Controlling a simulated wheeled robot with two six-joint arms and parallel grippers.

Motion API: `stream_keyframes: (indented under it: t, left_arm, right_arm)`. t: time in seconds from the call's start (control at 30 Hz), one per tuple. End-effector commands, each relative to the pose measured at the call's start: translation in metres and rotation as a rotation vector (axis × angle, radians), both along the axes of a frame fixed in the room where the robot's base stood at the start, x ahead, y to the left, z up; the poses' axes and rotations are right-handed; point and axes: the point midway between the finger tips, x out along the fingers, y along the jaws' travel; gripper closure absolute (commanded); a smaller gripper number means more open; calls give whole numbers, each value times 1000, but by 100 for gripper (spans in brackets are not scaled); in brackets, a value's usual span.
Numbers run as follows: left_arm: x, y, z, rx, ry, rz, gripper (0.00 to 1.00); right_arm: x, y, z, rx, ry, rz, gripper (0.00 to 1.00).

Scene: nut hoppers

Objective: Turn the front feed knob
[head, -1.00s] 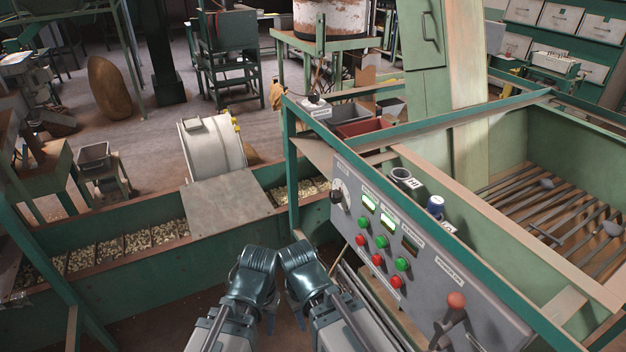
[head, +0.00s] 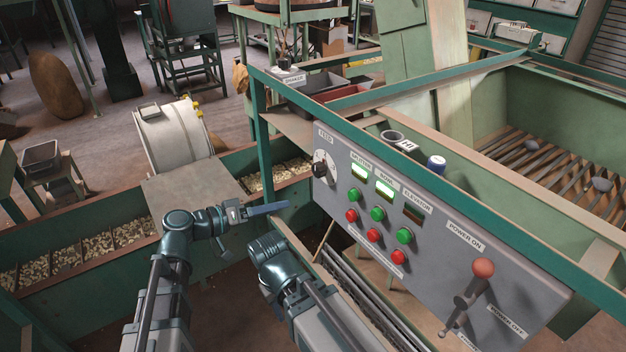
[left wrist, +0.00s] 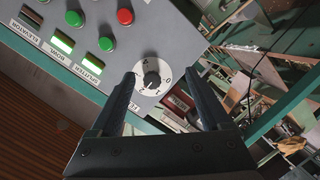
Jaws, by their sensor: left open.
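The feed knob (head: 320,169) is a black knob on a white round dial, at the upper left end of the grey control panel under the label FEED. My left gripper (head: 268,209) is open and empty, to the left of the knob and a little lower, apart from it. In the left wrist view the numbered dial with its knob (left wrist: 151,79) shows between the two spread fingers (left wrist: 157,72), beyond their tips. No contact shows. My right forearm is at the bottom middle of the head view; its fingers do not show.
The grey panel (head: 420,245) also carries green and red buttons, lit displays and a red-tipped power lever (head: 470,295). A green frame rail runs along its top edge. A trough of nuts (head: 100,247) lies to the left, with a flat cover plate (head: 190,190).

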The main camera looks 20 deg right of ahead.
Motion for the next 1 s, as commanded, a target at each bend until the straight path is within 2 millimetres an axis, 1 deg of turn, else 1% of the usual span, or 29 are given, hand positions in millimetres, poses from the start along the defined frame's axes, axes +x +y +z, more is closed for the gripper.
stream_keyframes:
  t: [0.03,0.1,0.2,0.4,0.53,0.67,0.8,1.0]
  left_arm:
    - [9,2,8,-52,-26,15,19]
    - [17,4,20,-110,-55,33,19]
    - [23,7,31,-160,-81,50,19]
    - [25,7,37,-183,-92,58,19]
    - [28,-1,37,-182,-90,55,19]
    - [35,-21,37,-182,-90,53,19]
    - [46,-49,37,-181,-90,52,19]
    - [60,-86,36,-182,-90,53,19]
  right_arm:
    - [0,0,-5,0,0,0,58]
    - [0,0,-6,0,0,0,58]
    - [0,0,-7,0,0,0,58]
    - [0,0,-7,0,0,0,58]
    - [0,0,-7,0,0,0,58]
    - [0,0,-7,0,0,0,58]
    - [0,0,-7,0,0,0,58]
    - [0,0,-7,0,0,0,58]
